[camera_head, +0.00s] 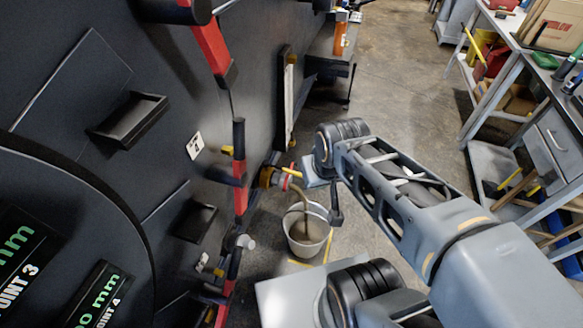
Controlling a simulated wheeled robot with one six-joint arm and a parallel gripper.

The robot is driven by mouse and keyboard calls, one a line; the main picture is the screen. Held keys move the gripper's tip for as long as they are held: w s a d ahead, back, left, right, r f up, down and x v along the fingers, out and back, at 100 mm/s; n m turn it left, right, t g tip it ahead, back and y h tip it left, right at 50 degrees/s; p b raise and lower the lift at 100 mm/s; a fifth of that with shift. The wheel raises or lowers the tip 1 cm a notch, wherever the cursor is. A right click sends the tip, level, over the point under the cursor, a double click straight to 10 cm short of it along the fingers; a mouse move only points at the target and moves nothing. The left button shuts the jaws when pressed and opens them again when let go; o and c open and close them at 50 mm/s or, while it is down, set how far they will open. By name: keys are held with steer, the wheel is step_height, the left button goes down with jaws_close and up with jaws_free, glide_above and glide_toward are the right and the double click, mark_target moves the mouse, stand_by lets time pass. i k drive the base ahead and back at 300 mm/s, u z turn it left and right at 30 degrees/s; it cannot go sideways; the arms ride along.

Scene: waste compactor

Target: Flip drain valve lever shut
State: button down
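The drain valve (268,177) sticks out from the dark machine wall, left of the middle of the view. Its small yellow lever (292,172) points out to the right, close to my wrist. A brownish stream runs from the red-ringed outlet into a bucket (304,247) on the floor below. My arm reaches in from the lower right. My gripper (336,215) shows only as a small dark part below the wrist, right of the valve and beside the bucket rim in the picture. Its fingers are too small and dark to tell open from shut. No contact with the lever is visible.
Red and black bars (239,172) run along the machine wall left of the valve. Black trays (128,118) jut from the wall. A workbench (555,120) with boxes and tools stands at the right. The concrete floor (400,90) between is clear.

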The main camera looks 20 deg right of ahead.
mark_target(266, 164)
steer(key=u, duration=0.55)
steer(key=k, duration=1.35)
steer(key=u, duration=0.3)
steer(key=i, duration=0.3)
steer(key=z, duration=0.85)
steer(key=i, duration=1.5)
steer(key=u, duration=0.5)
